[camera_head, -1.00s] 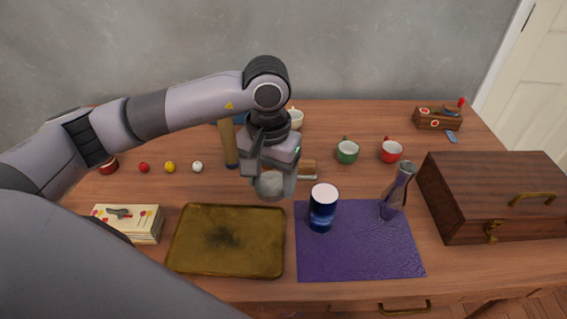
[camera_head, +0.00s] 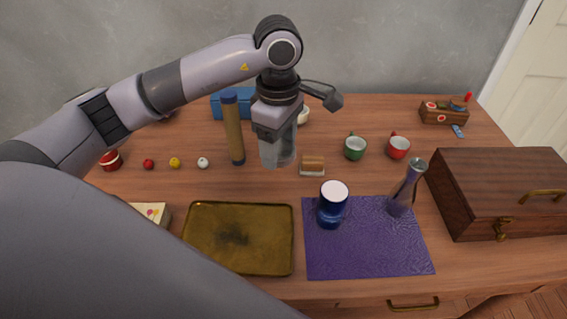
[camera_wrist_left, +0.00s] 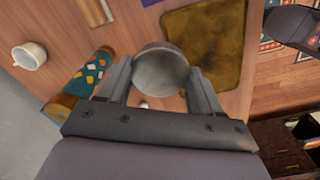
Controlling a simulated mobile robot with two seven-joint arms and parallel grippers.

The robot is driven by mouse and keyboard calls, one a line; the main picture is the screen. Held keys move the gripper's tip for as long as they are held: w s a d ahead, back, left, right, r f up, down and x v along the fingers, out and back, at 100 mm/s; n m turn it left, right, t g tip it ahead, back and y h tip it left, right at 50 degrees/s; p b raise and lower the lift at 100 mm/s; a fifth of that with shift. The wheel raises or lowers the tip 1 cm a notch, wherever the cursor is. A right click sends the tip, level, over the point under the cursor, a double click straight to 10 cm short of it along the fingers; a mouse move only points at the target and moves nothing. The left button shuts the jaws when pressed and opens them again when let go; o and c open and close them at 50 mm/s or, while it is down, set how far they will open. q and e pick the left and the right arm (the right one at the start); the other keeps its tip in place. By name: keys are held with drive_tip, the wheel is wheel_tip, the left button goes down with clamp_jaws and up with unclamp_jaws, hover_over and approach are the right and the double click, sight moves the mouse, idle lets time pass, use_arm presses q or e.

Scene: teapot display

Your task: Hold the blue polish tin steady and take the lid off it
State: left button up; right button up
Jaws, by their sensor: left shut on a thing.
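The blue polish tin (camera_head: 332,207) stands upright on the purple cloth (camera_head: 370,258); its top shows as a pale, whitish disc. My left gripper (camera_head: 278,150) is behind and to the left of it, raised over the table and apart from it. It is shut on a grey, round, cylindrical thing (camera_wrist_left: 160,72), which sits between the two fingers in the left wrist view. I cannot tell for certain whether this is the tin's lid. My right gripper is not in view.
A brass tray (camera_head: 238,205) lies left of the cloth. A metal flask (camera_head: 405,190) stands on the cloth, near a wooden box (camera_head: 500,190).

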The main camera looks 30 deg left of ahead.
sight(272, 191)
use_arm(q)
drive_tip(key=n, duration=0.3)
drive_tip(key=r+n, duration=0.1)
drive_tip(key=n, duration=0.1)
drive_tip(key=shift+w+a, duration=0.35)
drive_tip(key=shift+a, duration=0.05)
drive_tip(key=n, duration=0.4)
drive_tip(key=a+r+n, duration=0.1)
drive_tip(key=n, duration=0.2)
drive_tip(key=shift+w+r, duration=0.1)
drive_tip(key=shift+w, duration=0.25)
drive_tip(key=f+n, duration=0.4)
drive_tip(key=f, duration=0.2)
drive_tip(key=a+f+n, duration=0.1)
drive_tip(key=f+n, duration=0.3)
drive_tip(key=f, duration=0.2)
drive_tip(key=w+a+f+n, duration=0.1)
drive_tip(key=f+n, duration=0.3)
drive_tip(key=f, duration=0.2)
drive_tip(key=shift+n, duration=0.4)
drive_tip(key=shift+b, duration=0.3)
drive_tip(key=shift+f, duration=0.2)
drive_tip(key=o, duration=1.2)
